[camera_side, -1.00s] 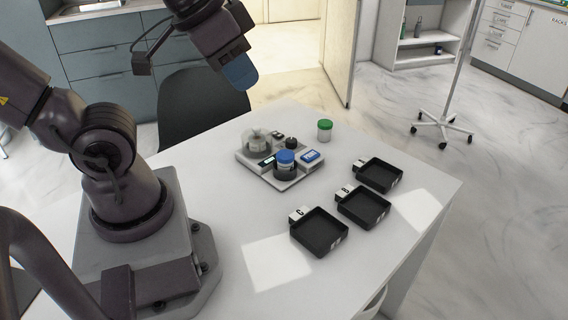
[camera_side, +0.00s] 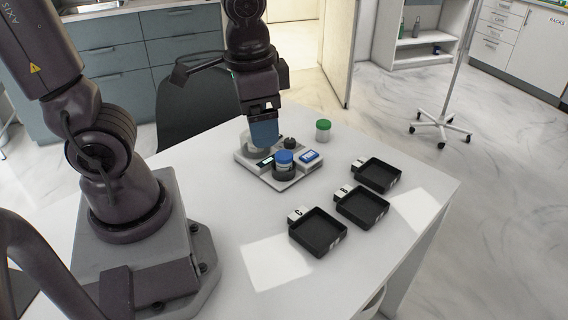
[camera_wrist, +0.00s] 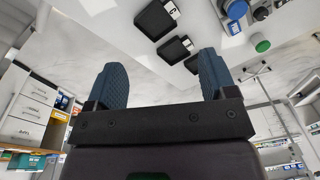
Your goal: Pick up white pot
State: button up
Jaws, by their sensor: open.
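A white pot with a green lid (camera_side: 323,130) stands upright on the table, behind and right of the grey tray; its lid also shows in the wrist view (camera_wrist: 261,45). A second pot with a blue lid (camera_side: 284,158) stands in a dark round holder on the tray, and shows at the top of the wrist view (camera_wrist: 236,9). My gripper (camera_side: 265,143) points down over the back left of the tray, left of both pots, partly hiding a pale clear-looking item. Its blue fingers (camera_wrist: 162,80) are apart with nothing between them.
The grey tray (camera_side: 280,186) also carries a small blue-and-white box (camera_side: 308,155) and a small display. Three black bins (camera_side: 318,232), (camera_side: 363,207), (camera_side: 377,175) with letter tags line the table's right side. The front of the white table (camera_side: 240,225) is clear.

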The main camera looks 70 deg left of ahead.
jog(key=w+a+f+m+g+y, duration=0.2)
jog(key=a+f+m+g+y, duration=0.25)
jog(key=f, duration=0.45)
jog(key=m+t+y, duration=0.5)
jog(key=m+y, duration=0.8)
send_over(287, 161)
jog(key=d, duration=0.2)
notch_tip(287, 161, down, 8)
jog(key=shift+g, duration=0.35)
notch_tip(287, 161, down, 6)
jog(key=shift+a+r, duration=0.1)
jog(key=shift+r, duration=0.1)
jog(key=shift+a+f, duration=0.25)
jog(key=shift+a, duration=1.2)
jog(key=c, duration=1.1)
